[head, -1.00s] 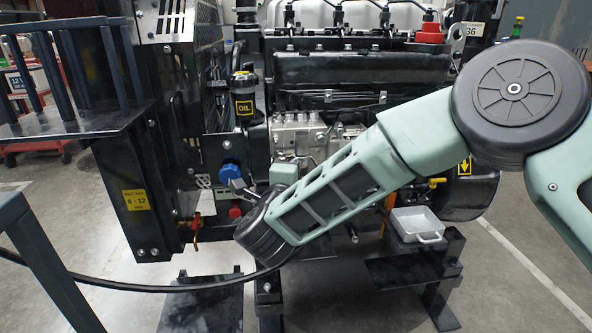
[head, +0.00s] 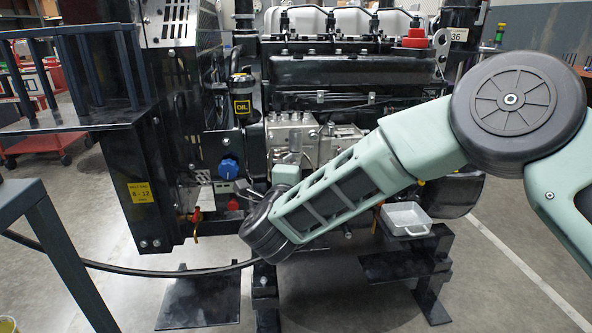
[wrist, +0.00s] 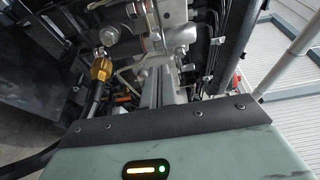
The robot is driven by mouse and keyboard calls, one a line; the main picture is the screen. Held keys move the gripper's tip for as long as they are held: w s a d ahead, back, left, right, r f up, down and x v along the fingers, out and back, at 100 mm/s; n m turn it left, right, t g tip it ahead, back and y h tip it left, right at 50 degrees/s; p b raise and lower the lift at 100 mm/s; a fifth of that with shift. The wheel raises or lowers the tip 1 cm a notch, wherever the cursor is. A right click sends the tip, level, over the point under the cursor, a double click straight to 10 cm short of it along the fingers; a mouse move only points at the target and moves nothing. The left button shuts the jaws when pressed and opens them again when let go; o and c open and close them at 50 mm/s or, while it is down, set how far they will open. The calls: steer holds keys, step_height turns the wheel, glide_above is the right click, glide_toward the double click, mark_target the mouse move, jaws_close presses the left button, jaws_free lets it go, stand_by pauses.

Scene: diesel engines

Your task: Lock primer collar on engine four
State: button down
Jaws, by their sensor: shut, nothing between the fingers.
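The engine (head: 355,68) fills the middle of the head view, with a silver pump block (head: 292,132) on its near side. In the wrist view a brass-coloured collar (wrist: 101,69) sits on a black-handled fitting at the left, below a silver housing; I take it for the primer collar. Whether it is locked cannot be told. My gripper (head: 246,189) is low in front of the pump, left of my wrist joint. Its small dark fingers look shut and empty. Its green body (wrist: 170,155) fills the bottom of the wrist view, and the fingertips are not clear there.
A blue knob (head: 228,168) and a red-handled valve (head: 196,214) are left of my gripper. A black hose (head: 150,267) loops below. A dark railing (head: 38,215) stands near left.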

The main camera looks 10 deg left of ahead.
steer(key=s+a+p, duration=0.1)
steer(key=s+a, duration=0.4)
steer(key=s, duration=0.1)
steer(key=shift+s, duration=0.1)
stand_by(0.4)
